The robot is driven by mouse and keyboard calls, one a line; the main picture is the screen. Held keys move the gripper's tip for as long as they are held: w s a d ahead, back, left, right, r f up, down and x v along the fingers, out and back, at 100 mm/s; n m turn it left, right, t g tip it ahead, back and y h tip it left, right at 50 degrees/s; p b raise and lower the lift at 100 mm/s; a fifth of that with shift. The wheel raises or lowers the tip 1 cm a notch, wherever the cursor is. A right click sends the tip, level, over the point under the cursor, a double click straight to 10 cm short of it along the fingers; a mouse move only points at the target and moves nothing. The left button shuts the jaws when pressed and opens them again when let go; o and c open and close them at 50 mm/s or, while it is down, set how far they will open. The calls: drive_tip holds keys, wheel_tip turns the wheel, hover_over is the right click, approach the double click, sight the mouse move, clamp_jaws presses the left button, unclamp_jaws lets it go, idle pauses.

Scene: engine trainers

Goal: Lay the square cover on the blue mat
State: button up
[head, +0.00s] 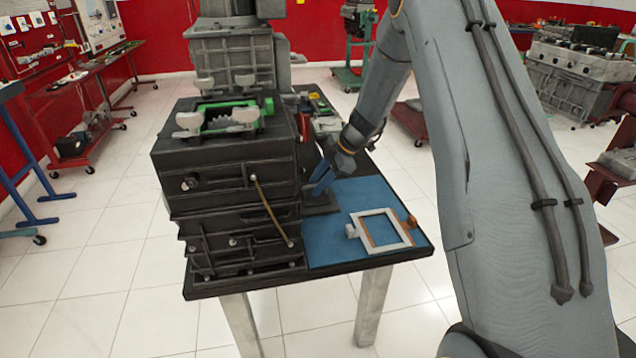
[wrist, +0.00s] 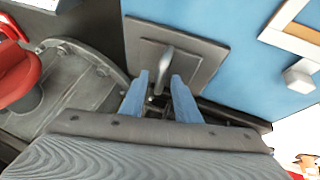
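The square cover is a dark grey plate with an upright grey handle. In the wrist view the cover (wrist: 198,58) lies below my gripper, at the border of the dark surface and the blue mat (wrist: 225,22). In the head view the cover (head: 322,207) sits beside the black engine, at the left side of the mat (head: 370,190), partly hidden by my gripper. My gripper (wrist: 160,75) is open, its blue fingers on either side of the handle. It also shows in the head view (head: 320,190). I cannot tell whether the fingers touch the handle.
A white and orange square frame (head: 381,232) lies on the mat's front right. The black engine (head: 235,200) stands left of the mat. Small items lie behind it on the table. A strip of mat between cover and frame is clear.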

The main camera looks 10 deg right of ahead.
drive_tip(key=shift+r, duration=0.15)
drive_tip(key=shift+d+r, duration=0.15)
drive_tip(key=shift+r, duration=0.1)
drive_tip(key=b+v, duration=0.3)
drive_tip(key=v, duration=0.7)
drive_tip(key=s+a+f+m+g+h, duration=0.1)
drive_tip(key=s+m+h, duration=0.1)
drive_tip(key=s+m, duration=0.7)
drive_tip(key=s+a+f+m+g+h, duration=0.1)
drive_tip(key=s+m, duration=0.8)
drive_tip(key=s, duration=1.5)
drive_tip(key=a+h, duration=0.1)
drive_tip(key=h, duration=0.1)
drive_tip(key=shift+s+a+m+h, duration=0.2)
drive_tip(key=shift+s+m+h, duration=0.1)
drive_tip(key=shift+s+m, duration=0.1)
